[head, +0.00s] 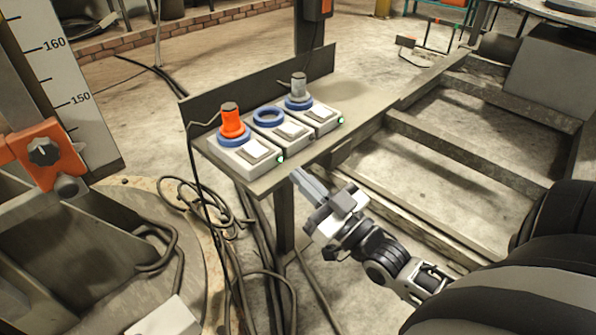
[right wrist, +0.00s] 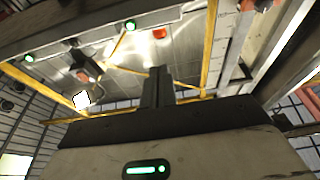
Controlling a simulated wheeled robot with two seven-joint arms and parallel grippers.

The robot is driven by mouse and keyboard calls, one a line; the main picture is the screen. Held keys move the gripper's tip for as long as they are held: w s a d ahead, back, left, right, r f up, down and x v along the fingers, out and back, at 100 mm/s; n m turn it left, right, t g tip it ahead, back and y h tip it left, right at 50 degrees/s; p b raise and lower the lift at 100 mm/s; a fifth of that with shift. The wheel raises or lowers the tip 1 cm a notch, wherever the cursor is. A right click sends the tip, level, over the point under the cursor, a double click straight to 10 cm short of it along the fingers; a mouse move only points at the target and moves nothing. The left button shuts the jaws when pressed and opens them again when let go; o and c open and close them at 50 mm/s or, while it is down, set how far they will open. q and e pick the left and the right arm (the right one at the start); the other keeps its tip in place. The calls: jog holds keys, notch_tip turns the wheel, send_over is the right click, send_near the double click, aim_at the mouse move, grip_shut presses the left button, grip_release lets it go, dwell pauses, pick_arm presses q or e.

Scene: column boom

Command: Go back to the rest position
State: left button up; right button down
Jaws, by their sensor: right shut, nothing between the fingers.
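My right gripper (head: 308,186) is in the head view, just in front of the shelf's near edge, below the control boxes. Its fingers are together and hold nothing. In the right wrist view the closed fingers (right wrist: 157,88) point away from the camera, with the shelf's edge above them. My left gripper is not in view.
A metal shelf (head: 375,112) carries control boxes with blue rings. An orange knob (head: 232,121) stands on the left one and a grey knob (head: 298,87) on the far one; the middle ring (head: 269,115) is empty. Cables (head: 205,200) hang at the left; a steel frame (head: 450,150) lies right.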

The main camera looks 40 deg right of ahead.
dwell(0.4)
